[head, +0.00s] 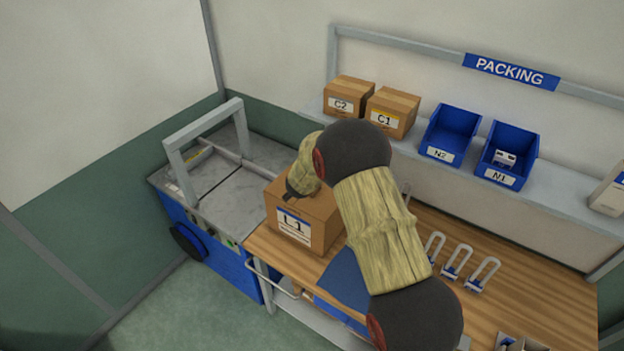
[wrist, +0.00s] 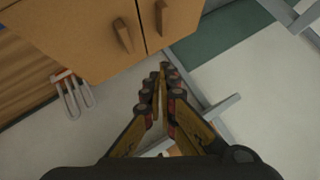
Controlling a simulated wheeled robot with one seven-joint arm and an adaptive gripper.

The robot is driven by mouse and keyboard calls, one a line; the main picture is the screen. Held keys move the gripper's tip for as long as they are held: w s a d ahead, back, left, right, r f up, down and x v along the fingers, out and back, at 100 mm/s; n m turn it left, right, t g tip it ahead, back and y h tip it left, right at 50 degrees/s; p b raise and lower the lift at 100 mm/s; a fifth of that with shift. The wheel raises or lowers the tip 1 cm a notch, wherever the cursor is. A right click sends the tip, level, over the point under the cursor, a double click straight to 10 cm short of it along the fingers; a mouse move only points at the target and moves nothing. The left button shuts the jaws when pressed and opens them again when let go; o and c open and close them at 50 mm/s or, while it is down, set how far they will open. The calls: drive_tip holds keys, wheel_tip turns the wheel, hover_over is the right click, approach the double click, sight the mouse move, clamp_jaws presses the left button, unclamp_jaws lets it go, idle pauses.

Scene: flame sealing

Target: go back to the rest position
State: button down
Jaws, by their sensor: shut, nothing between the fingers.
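My gripper (head: 292,190) is at the end of my bent arm, in front of the top left part of the carton marked L1 (head: 310,228) in the head view. In the wrist view my gripper (wrist: 164,75) has its fingers together and holds nothing. The carton (wrist: 75,35) fills the upper left there, with a dark seam and two small brown pieces on its face. The fingertips appear just beside the carton's edge. I cannot tell whether they touch it. My arm hides part of the carton and bench in the head view.
The carton stands on the wooden bench (head: 540,307). Left of it is a blue and grey machine (head: 232,262) with a grey arch. Cartons C2 (head: 349,95) and C1 (head: 393,112) and blue bins N2 (head: 450,134) and N1 (head: 508,154) stand on the shelf. Several white loops stand on the bench.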

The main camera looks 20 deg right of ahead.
wheel_tip(320, 180, up, 4)
drive_tip(key=s+a, duration=0.2)
drive_tip(key=a, duration=0.1)
drive_tip(key=s+a+f+n+g+y, duration=0.25)
drive_tip(key=s+a+f+y, duration=0.2)
drive_tip(key=a, duration=0.25)
drive_tip(key=s+a+r+n+g+y+b, duration=0.15)
drive_tip(key=s+a+n+y+b, duration=0.3)
drive_tip(key=s, duration=0.95)
drive_tip(key=s+d+f+n+h+b, duration=0.1)
drive_tip(key=s+d+n+h+b, duration=0.1)
drive_tip(key=s+b, duration=1)
drive_tip(key=s+d+f+n+h+b, duration=0.1)
drive_tip(key=s+d+b, duration=0.4)
drive_tip(key=s+b, duration=0.7)
drive_tip(key=s+n+h, duration=0.1)
drive_tip(key=s+n, duration=0.1)
drive_tip(key=s, duration=0.4)
drive_tip(key=shift+s+d+f+n+h, duration=0.25)
drive_tip(key=shift+s+f+n+h, duration=0.05)
drive_tip(key=shift+f+n, duration=0.1)
